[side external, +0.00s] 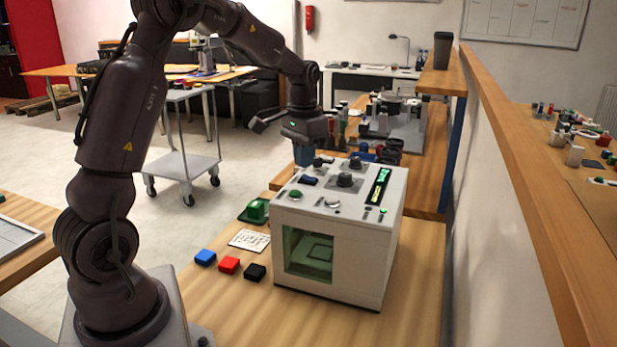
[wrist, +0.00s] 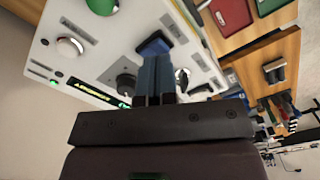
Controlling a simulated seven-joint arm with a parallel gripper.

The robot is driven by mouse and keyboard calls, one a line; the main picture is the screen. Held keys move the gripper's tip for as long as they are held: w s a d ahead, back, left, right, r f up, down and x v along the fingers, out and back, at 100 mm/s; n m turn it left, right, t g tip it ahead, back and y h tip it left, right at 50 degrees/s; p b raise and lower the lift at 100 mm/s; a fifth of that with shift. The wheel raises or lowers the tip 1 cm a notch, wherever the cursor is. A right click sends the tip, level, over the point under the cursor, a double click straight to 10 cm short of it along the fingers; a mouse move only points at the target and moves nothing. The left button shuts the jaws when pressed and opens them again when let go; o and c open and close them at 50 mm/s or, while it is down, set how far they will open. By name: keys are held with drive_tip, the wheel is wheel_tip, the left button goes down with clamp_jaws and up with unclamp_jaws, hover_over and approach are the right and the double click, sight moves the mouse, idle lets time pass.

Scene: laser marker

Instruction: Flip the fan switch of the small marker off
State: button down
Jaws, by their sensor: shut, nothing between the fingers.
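The small marker (side external: 335,240) is a white box with a glazed front window, standing on the wooden table. Its top panel carries a blue switch (side external: 308,180), a black knob (side external: 345,180), a green button (side external: 295,195) and a lit green display (side external: 380,185). My gripper (side external: 305,158) is over the back left of this panel, pointing down. In the wrist view its blue fingers (wrist: 157,78) are together and empty, with the blue switch (wrist: 154,45) just beyond their tips. I cannot tell whether they touch. Panel labels are too small to read, so I cannot tell which switch is the fan's.
Blue (side external: 205,257), red (side external: 229,265) and black (side external: 255,272) blocks lie left of the marker, near a white card (side external: 249,240) and a green object (side external: 256,210). Clutter stands on the bench behind. A low wall (side external: 480,200) runs along the right.

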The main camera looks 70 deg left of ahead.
sight(301, 184)
drive_tip(key=shift+f, duration=1.3)
idle(0.4)
drive_tip(key=shift+r, duration=3.55)
drive_tip(key=shift+s+f, duration=0.1)
drive_tip(key=shift+f, duration=0.25)
drive_tip(key=shift+s+d+f+n, duration=0.4)
drive_tip(key=shift+s, duration=0.15)
drive_tip(key=s+d+r+m+t, duration=0.2)
drive_tip(key=s+d+r, duration=0.1)
drive_tip(key=s+d, duration=0.5)
drive_tip(key=s+d+r+m+t, duration=0.1)
drive_tip(key=s+d+r+t, duration=0.2)
drive_tip(key=s+d, duration=0.5)
drive_tip(key=d, duration=0.4)
drive_tip(key=shift+r+m+t, duration=0.3)
drive_tip(key=shift+r+m, duration=0.05)
drive_tip(key=shift+m, duration=0.05)
